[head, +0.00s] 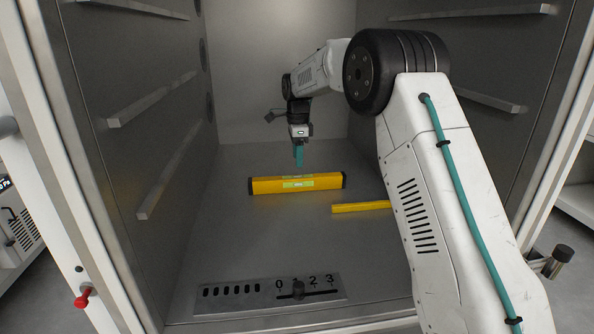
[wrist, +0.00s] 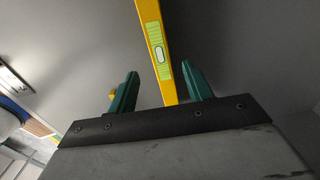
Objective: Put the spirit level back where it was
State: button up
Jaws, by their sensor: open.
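The spirit level (head: 267,186) is a yellow bar with black ends and a pale green label. It lies on the chamber floor, roughly across the head view. My gripper (head: 299,157) has teal fingers pointing down just above and behind the level's middle. In the wrist view, the level (wrist: 151,14) runs lengthwise up the picture with its vial label showing, seen between the two spread fingers of my gripper (wrist: 160,85). The fingers are open with nothing gripped. I cannot tell the exact gap between fingertips and level.
A thinner yellow bar (head: 352,208) lies nearer and to the right, partly hidden by my arm. A slotted plate (head: 268,296) with a slider marked 0 to 3 is at the front. Rails (head: 152,99) line the chamber walls. The floor left of the level is clear.

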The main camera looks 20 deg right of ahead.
jog(key=s+r+n, duration=0.5)
jog(key=s+r, duration=0.7)
jog(key=s+a+r+n, duration=0.1)
jog(key=s+r+n, duration=0.25)
jog(key=s, duration=0.95)
jog(key=s+f+n, duration=0.3)
jog(key=s+n, duration=0.1)
jog(key=s, duration=0.5)
jog(key=s+f+n+t, duration=0.1)
jog(key=s+f+n, duration=0.2)
jog(key=s, duration=0.6)
jog(key=s+a+f+n, duration=0.1)
jog(key=s+f+n, duration=0.2)
jog(key=s, duration=0.7)
jog(key=shift+f+n, duration=0.35)
jog(key=shift+n, duration=0.5)
jog(key=shift+s, duration=0.1)
